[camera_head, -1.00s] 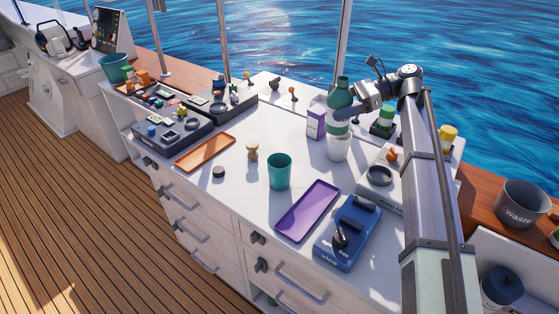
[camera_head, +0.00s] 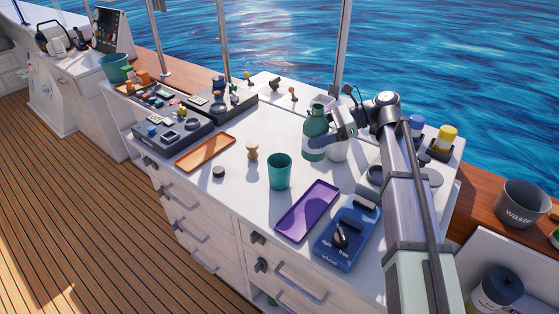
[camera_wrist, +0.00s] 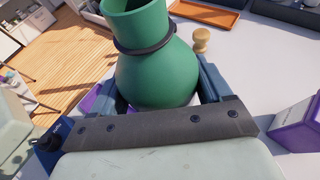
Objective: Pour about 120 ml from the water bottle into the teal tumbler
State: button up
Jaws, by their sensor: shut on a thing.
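The water bottle (camera_head: 314,127) is green with a pale band low down and looks about upright in the head view. My gripper (camera_head: 328,137) is shut around its body. In the wrist view the bottle (camera_wrist: 156,72) stands between my two blue fingers, with its open mouth and a dark ring at the neck. Its contents do not show. The teal tumbler (camera_head: 279,172) stands upright on the white counter, to the left and nearer the camera than the bottle, apart from it. I cannot tell whether the bottle's base clears the counter.
A purple tray (camera_head: 307,211) and a blue device (camera_head: 347,236) lie in front. A wooden peg (camera_head: 252,151) and an orange tray (camera_head: 205,153) are left. A purple-and-white box (camera_wrist: 299,124) shows in the wrist view.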

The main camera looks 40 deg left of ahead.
aim_at(303, 153)
jog(key=shift+f, duration=2.9)
jog(key=shift+s+r+t+h, duration=0.1)
jog(key=shift+t+h, duration=0.2)
